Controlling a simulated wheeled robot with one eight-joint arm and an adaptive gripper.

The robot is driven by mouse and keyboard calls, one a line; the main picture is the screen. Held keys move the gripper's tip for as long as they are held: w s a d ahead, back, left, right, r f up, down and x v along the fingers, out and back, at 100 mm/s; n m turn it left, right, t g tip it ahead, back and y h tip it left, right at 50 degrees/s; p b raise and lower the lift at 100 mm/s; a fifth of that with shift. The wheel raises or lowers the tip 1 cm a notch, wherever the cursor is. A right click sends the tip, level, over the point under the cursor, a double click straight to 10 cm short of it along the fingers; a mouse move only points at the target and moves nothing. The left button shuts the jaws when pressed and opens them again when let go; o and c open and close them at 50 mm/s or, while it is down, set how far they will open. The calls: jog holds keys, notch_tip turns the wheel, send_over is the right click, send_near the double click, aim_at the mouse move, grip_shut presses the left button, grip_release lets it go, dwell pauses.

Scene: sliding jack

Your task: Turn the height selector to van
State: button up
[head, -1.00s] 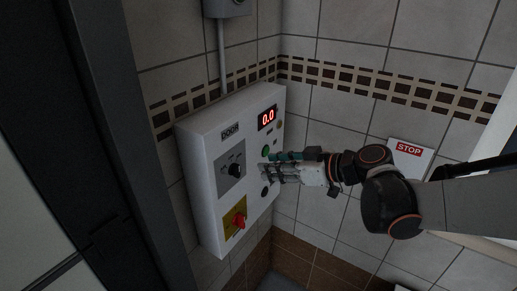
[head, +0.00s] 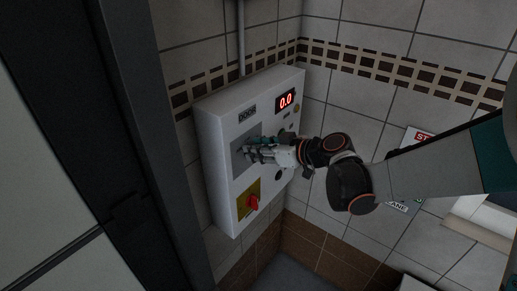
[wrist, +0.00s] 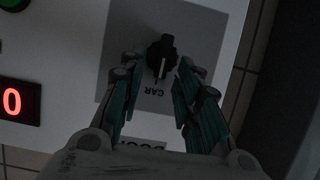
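The height selector is a black knob (wrist: 161,55) on a grey plate (wrist: 200,38), seen in the wrist view. A light line on the knob appears to point to the word CAR, which reads upside down there; no "van" label is legible. My gripper (wrist: 156,72) is open, with one teal finger on each side just short of the knob, and nothing is held. In the head view my gripper (head: 251,150) is in front of the grey plate (head: 237,160) on the white control box (head: 216,130) and hides the knob. Contact cannot be told.
Below the plate is a red switch (head: 252,203) on a yellow square. A red display (head: 286,101) reads 0.0, and a black button (head: 279,176) sits at lower right. A dark frame (head: 150,180) stands left of the box; a tiled wall is on the right.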

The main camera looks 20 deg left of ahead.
grip_shut()
jog(key=shift+w+m+b, duration=0.1)
jog(key=shift+m+b, duration=0.2)
jog(key=shift+w+d+f+m+g+y+b, duration=0.15)
jog(key=shift+w+m+g+y+b, duration=0.3)
jog(key=shift+m+b, duration=0.75)
jog(key=shift+w+d+f+m+g+y+b, duration=0.15)
jog(key=shift+m+g+y+b, duration=0.25)
jog(key=shift+m+g+b, duration=0.75)
jog(key=shift+w+d+f+m+g+y+b, duration=0.1)
jog(key=shift+w+f+m+g+y+b, duration=0.25)
jog(key=shift+m+b, duration=0.85)
jog(key=shift+r+n+b, duration=0.15)
jog(key=shift+n+b, duration=0.1)
jog(key=shift+b, duration=0.2)
grip_release()
